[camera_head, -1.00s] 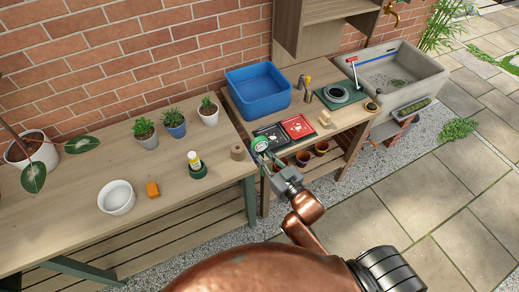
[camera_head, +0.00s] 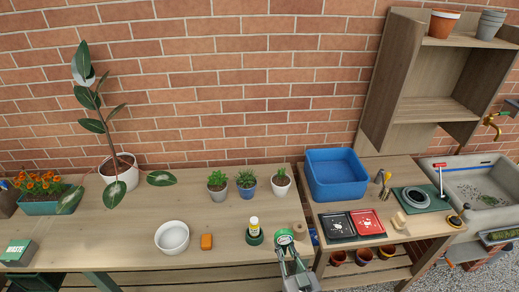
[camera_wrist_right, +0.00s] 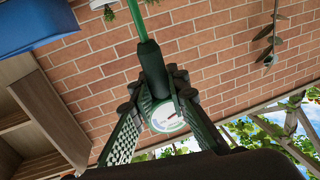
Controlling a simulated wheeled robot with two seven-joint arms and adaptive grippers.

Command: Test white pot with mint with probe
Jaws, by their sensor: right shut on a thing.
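The white pot with a leafy green plant (camera_head: 281,184), the rightmost of three small pots, stands upright near the back of the long wooden table. I cannot tell the plant's kind for sure. My right gripper (camera_head: 287,253) is at the table's front edge, in front of that pot and apart from it. It is shut on the probe (camera_head: 284,237), which has a round white dial with a green rim. In the right wrist view, the dial (camera_wrist_right: 166,116) sits between the fingers and the green rod (camera_wrist_right: 137,22) extends away from the gripper. My left gripper is out of view.
A grey pot (camera_head: 217,192) and a blue pot (camera_head: 247,191) stand left of the white pot. A blue basin (camera_head: 336,177) is to the right.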

